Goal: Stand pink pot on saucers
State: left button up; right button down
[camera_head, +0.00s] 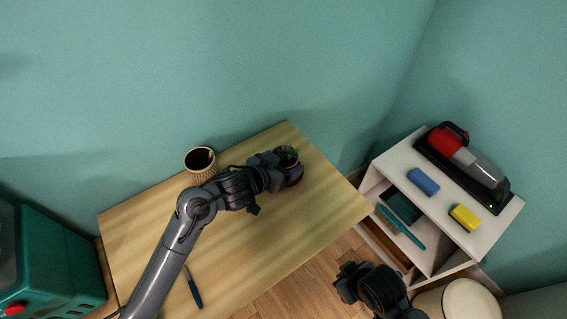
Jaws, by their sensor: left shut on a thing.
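A small pinkish-red pot (294,176) with a dark green plant is near the back right part of the wooden table (240,245). My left gripper (278,160) reaches it from the left and is shut on it, hiding much of the pot. Whether the pot is touching the table or held above it I cannot tell. No saucer can be made out; one may be hidden under the pot or arm. My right gripper (346,282) is off the table's front right, over the floor, well apart from the pot; its jaw opening is unclear.
A blue pen-like tool (193,287) lies at front left. A white shelf (459,237) at right holds a hand vacuum (465,161), a blue block (423,182) and a yellow block (465,217).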

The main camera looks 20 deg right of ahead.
pick_arm(q)
jog(key=o, duration=1.1)
jog(key=shift+o, duration=0.2)
jog(key=shift+s+a+r, duration=0.2)
jog(key=shift+a+r, duration=0.15)
jog(key=p+v, duration=0.2)
jog(key=v, duration=0.9)
jog(key=shift+p, duration=0.35)
jog(key=shift+f, duration=0.1)
